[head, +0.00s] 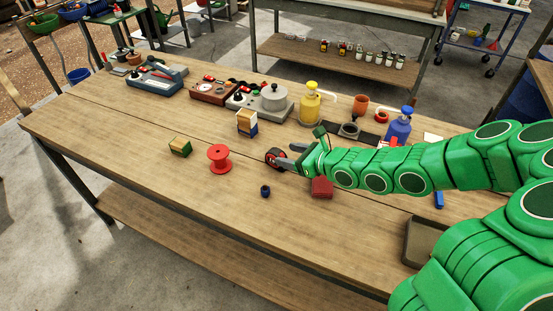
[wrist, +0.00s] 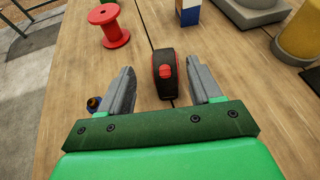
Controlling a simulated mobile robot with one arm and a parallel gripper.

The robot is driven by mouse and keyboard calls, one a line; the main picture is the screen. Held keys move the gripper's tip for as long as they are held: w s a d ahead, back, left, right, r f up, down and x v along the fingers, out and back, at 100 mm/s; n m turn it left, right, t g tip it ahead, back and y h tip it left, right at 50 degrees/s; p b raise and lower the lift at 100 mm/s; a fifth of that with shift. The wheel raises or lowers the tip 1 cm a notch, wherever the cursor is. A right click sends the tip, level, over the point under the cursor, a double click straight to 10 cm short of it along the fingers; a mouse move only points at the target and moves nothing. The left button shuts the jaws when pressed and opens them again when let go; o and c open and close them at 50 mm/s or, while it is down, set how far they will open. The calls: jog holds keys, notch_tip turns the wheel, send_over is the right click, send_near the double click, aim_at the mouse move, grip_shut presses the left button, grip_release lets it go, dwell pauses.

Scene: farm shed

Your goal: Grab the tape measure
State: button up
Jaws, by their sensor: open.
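The tape measure (wrist: 166,82) is black with a red top button and red sides. It lies on the wooden workbench (head: 130,165). In the wrist view it sits upper middle, ahead of and between the two grey fingers of my gripper (wrist: 163,92). The fingers are spread apart, with nothing held between them. In the head view the tape measure (head: 274,157) shows just left of my gripper (head: 291,156), partly overlapped by a finger. I cannot tell whether a finger touches it.
A small dark blue pot (head: 265,191) and a red block (head: 322,187) are nearby. Yellow (head: 310,105) and blue (head: 398,128) bottles stand behind. The bench's front left is clear.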

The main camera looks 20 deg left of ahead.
aim_at(272, 150)
jog(key=shift+w+a+f+m, duration=0.1)
jog(key=shift+f+m, duration=0.2)
jog(key=shift+f, duration=0.45)
jog(key=shift+r+x, duration=0.2)
jog(key=shift+x, duration=3.55)
jog(key=shift+w, duration=0.15)
jog(key=shift+c, duration=0.5)
grip_shut()
